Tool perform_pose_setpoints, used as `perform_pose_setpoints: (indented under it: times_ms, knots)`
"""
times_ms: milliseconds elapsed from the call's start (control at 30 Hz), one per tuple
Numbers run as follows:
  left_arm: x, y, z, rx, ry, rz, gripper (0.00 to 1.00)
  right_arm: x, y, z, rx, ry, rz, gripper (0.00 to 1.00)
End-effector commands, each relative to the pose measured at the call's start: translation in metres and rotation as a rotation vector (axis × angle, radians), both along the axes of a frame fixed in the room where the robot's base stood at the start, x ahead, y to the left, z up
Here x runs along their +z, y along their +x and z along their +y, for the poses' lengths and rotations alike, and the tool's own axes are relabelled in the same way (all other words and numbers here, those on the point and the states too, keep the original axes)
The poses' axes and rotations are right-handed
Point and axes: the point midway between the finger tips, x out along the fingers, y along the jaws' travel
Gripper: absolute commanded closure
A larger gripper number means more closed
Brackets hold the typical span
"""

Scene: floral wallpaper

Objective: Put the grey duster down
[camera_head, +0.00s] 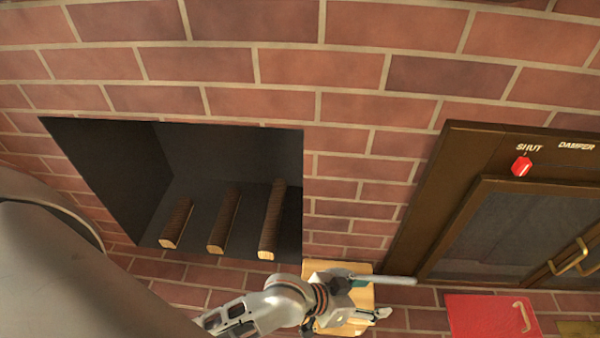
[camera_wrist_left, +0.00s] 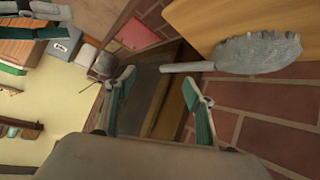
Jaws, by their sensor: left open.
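The grey duster shows in the left wrist view (camera_wrist_left: 262,53), with its fluffy head against a wooden surface (camera_wrist_left: 208,15) and its handle reaching past the edge. In the head view, a grey handle (camera_head: 392,280), apparently the duster's, sticks out to the right beside my gripper, over a small wooden top (camera_head: 354,268). My left gripper (camera_head: 372,298) is open above that top. In the wrist view its two teal-padded fingers (camera_wrist_left: 160,88) are spread, with the handle's end beyond them and nothing gripped. My right gripper is not in view.
A dark recess with several wooden logs (camera_head: 225,222) opens in the brick wall on the left. A brown-framed door marked SHUT and DAMPER, with a red knob (camera_head: 521,166), is on the right. A red panel (camera_head: 490,315) lies lower right.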

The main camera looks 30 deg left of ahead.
Motion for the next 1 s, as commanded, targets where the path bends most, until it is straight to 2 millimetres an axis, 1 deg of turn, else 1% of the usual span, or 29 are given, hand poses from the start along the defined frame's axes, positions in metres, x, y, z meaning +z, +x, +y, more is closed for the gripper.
perform_pose_setpoints:
  times_ms: [33, 67, 100, 167, 200, 267, 300, 400, 433, 500, 600, 867, 933, 1000]
  knots:
    - [-0.01, -0.01, 0.022, 0.057, 0.011, -0.01, 0.46, 0.0, 0.0, 0.0, 0.0, 0.0, 0.0, 0.46]
    - [-0.014, -0.013, 0.036, 0.089, 0.024, -0.024, 0.46, 0.0, 0.0, 0.0, 0.0, 0.0, 0.0, 0.46]
    - [-0.02, -0.018, 0.055, 0.127, 0.047, -0.042, 0.46, 0.0, 0.0, 0.0, 0.0, 0.0, 0.0, 0.46]
    - [-0.027, -0.028, 0.082, 0.176, 0.082, -0.066, 0.46, 0.0, 0.0, 0.0, 0.0, 0.0, 0.0, 0.46]
    - [-0.031, -0.035, 0.1, 0.205, 0.11, -0.081, 0.46, 0.0, 0.0, 0.0, 0.0, 0.0, 0.0, 0.46]
    - [-0.036, -0.046, 0.125, 0.241, 0.152, -0.103, 0.46, 0.0, 0.0, 0.0, 0.0, 0.0, 0.0, 0.46]
    - [-0.039, -0.055, 0.141, 0.26, 0.183, -0.115, 0.46, 0.0, 0.0, 0.0, 0.001, -0.001, 0.0, 0.46]
    - [-0.044, -0.074, 0.175, 0.294, 0.254, -0.142, 0.46, 0.0, 0.0, 0.0, 0.001, -0.001, 0.0, 0.46]
    - [-0.045, -0.079, 0.183, 0.3, 0.27, -0.148, 0.46, 0.0, 0.0, 0.0, 0.001, -0.001, 0.0, 0.46]
    - [-0.046, -0.087, 0.196, 0.309, 0.301, -0.159, 0.46, 0.0, 0.0, 0.0, 0.001, -0.001, 0.0, 0.46]
    - [-0.046, -0.092, 0.206, 0.314, 0.325, -0.168, 0.46, 0.0, 0.0, 0.0, 0.0, -0.001, 0.001, 0.46]
    - [-0.046, -0.093, 0.207, 0.314, 0.327, -0.171, 0.46, 0.0, 0.0, 0.0, 0.0, -0.001, 0.001, 0.46]
    - [-0.044, -0.092, 0.206, 0.314, 0.325, -0.172, 0.46, 0.002, 0.001, 0.0, 0.0, 0.0, -0.003, 0.46]
    - [-0.038, -0.09, 0.206, 0.316, 0.322, -0.177, 0.46, 0.009, 0.004, 0.0, -0.001, 0.001, -0.012, 0.46]
